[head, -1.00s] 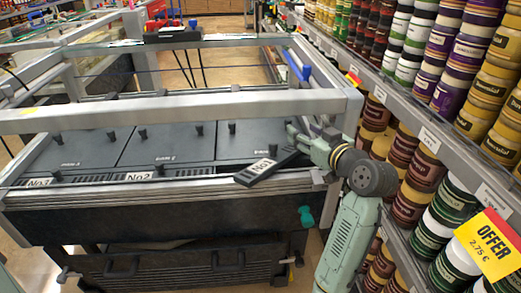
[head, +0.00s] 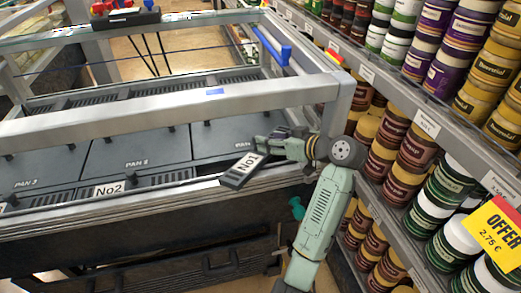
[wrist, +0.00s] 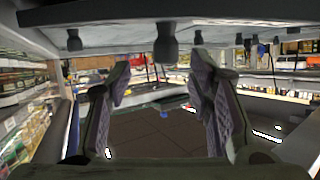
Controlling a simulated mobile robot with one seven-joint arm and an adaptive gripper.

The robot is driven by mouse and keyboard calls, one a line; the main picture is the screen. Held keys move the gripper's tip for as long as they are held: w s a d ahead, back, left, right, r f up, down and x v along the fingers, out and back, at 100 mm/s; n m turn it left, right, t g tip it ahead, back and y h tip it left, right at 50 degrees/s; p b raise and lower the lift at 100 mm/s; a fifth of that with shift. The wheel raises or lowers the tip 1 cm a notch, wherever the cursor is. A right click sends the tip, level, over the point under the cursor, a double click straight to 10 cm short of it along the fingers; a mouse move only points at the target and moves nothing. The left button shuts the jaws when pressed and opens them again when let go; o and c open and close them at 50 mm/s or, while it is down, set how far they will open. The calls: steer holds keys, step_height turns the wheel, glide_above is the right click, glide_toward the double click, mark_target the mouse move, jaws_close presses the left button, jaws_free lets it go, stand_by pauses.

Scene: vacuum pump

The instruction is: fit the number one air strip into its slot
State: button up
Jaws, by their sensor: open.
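The number one air strip, a dark bar with a white "No1" label (head: 246,165), lies slanted over the front rail of the pan unit, its near end toward the lower left. My gripper (head: 270,148) is at its upper right end, with fingers open; whether they touch it is unclear. In the wrist view my gripper's two fingers (wrist: 165,100) stand apart, and no strip can be made out for certain between them. The No2 strip (head: 150,183) lies along the front edge to the left. The front slot area right of it is partly hidden by the No1 strip and my arm.
Dark pan lids (head: 135,148) with knobs fill the unit. A grey frame bar (head: 170,108) crosses above them. Shelves of jars (head: 400,165) stand close on the right of my arm. A teal knob (head: 296,208) sticks out from the unit's front.

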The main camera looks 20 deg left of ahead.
steer(key=x, duration=0.1)
steer(key=p+x, duration=0.1)
steer(key=x, duration=0.1)
steer(key=p+x, duration=0.1)
steer(key=x, duration=0.1)
steer(key=shift+s+a+r, duration=0.15)
steer(key=shift+s+a, duration=0.1)
steer(key=shift+s, duration=0.1)
steer(key=shift+w+a+f, duration=0.2)
steer(key=shift+a+f, duration=0.05)
steer(key=shift+a, duration=0.05)
steer(key=shift+c, duration=0.2)
jaws_close()
